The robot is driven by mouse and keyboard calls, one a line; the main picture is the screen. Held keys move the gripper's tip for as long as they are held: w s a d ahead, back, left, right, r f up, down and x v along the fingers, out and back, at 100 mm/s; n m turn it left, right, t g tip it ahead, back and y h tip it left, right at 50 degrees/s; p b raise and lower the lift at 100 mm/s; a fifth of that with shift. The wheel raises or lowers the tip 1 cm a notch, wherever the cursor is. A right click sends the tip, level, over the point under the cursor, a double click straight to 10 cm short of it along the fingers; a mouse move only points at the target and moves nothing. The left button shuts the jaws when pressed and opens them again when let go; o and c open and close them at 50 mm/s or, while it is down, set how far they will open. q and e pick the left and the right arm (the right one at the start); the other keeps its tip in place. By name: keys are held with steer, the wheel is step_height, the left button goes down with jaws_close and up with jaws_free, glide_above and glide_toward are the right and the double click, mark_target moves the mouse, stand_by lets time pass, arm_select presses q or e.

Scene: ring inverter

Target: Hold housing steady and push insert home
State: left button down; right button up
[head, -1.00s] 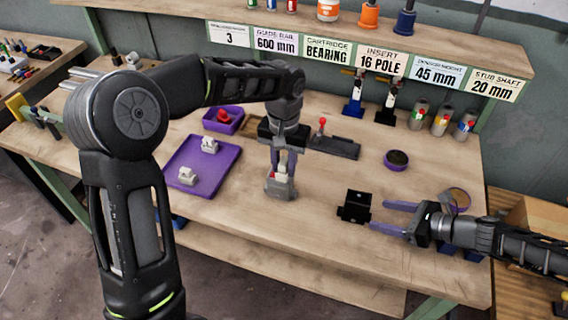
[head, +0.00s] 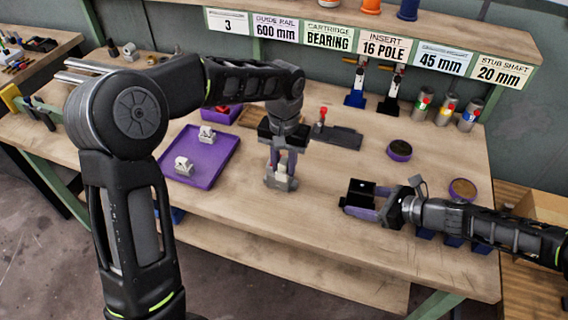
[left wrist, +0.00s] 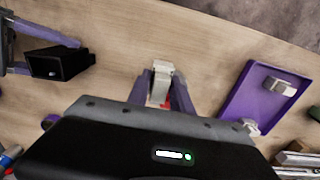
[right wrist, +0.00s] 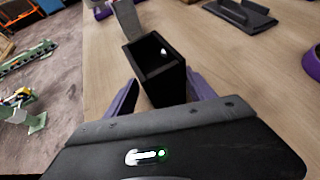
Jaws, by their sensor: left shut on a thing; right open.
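A black open-topped box (head: 360,190), which looks like the housing, stands on the table at centre right. It also shows in the right wrist view (right wrist: 158,70), with a small bright spot inside. My right gripper (head: 365,203) is open, with one purple finger on each side of the box; I cannot tell whether they touch it. My left gripper (head: 281,160) points down and is shut on a grey-white part (head: 280,179) at or just above the table. In the left wrist view this part (left wrist: 161,75) shows between the fingers, with something red below it.
A purple tray (head: 215,165) with two white insert-like pieces (head: 207,133) lies left of my left gripper. A dark fixture (head: 338,137) with a red knob and a round purple dish (head: 399,150) stand behind. The table front between my grippers is clear.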

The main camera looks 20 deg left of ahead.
steer(key=c, duration=0.9)
steer(key=shift+c, duration=0.2)
stand_by(0.3)
arm_select(q)
steer(key=w+d+r+n, duration=0.1)
steer(key=d+r+n, duration=0.2)
steer(key=d+n, duration=0.4)
steer(key=w+d+r+n, duration=0.2)
steer(key=d+n, duration=0.5)
steer(key=d, duration=0.5)
steer(key=shift+w+d+r+n, duration=0.15)
steer(key=shift+d+r+n, duration=0.2)
steer(key=shift+r, duration=0.25)
